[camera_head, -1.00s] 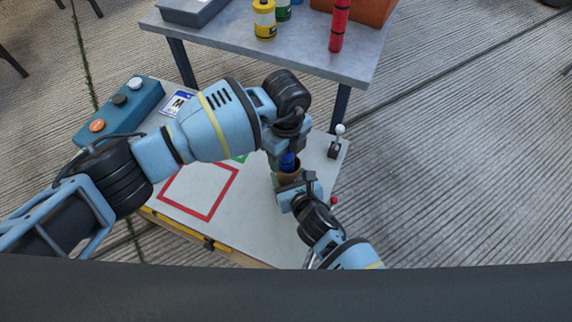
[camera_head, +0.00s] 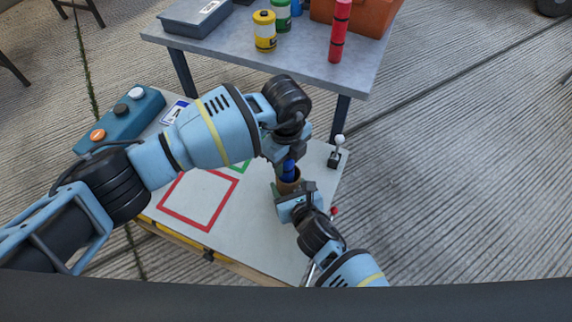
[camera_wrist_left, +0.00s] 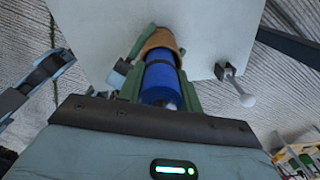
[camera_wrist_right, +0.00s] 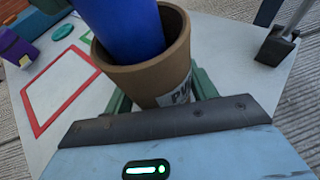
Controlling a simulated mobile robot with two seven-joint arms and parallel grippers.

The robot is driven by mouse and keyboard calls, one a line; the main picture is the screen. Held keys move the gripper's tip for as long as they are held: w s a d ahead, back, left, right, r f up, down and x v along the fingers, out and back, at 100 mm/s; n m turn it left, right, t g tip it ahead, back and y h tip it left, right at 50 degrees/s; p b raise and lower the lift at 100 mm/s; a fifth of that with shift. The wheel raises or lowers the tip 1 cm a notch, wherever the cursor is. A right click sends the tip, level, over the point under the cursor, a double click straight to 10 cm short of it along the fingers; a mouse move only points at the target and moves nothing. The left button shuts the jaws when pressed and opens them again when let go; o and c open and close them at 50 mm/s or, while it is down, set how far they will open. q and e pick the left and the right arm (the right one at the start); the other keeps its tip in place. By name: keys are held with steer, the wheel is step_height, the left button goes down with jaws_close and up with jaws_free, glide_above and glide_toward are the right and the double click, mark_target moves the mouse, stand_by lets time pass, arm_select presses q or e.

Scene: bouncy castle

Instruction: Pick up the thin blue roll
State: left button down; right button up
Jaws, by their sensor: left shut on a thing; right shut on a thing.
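The thin blue roll (camera_head: 288,171) stands in a brown cup (camera_head: 289,187), its lower end hidden inside. My left gripper (camera_head: 290,156) is shut on the upper part of the roll, above the cup. In the left wrist view the blue roll (camera_wrist_left: 160,84) lies between green fingers, with the cup (camera_wrist_left: 158,40) beyond. My right gripper (camera_head: 297,196) is shut on the cup from the near side. The right wrist view shows the cup (camera_wrist_right: 146,78) with a partly readable label and the blue roll (camera_wrist_right: 130,28) rising from it.
The white table (camera_head: 262,228) bears a red square outline (camera_head: 166,207), a teal button box (camera_head: 120,118) and a lever (camera_head: 336,152). A grey table (camera_head: 300,70) behind holds a red roll (camera_head: 339,30), a yellow can (camera_head: 265,32) and an orange box (camera_head: 360,14).

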arm_select(q)
step_height(320, 180, up, 9)
steer(key=shift+f, duration=0.1)
stand_by(0.3)
arm_select(e)
steer(key=o, duration=1.4)
steer(key=shift+s, duration=0.1)
steer(key=v, duration=1.1)
steer(key=shift+s+d+r, duration=0.15)
steer(key=shift+s+r, duration=0.05)
steer(key=shift+s, duration=0.1)
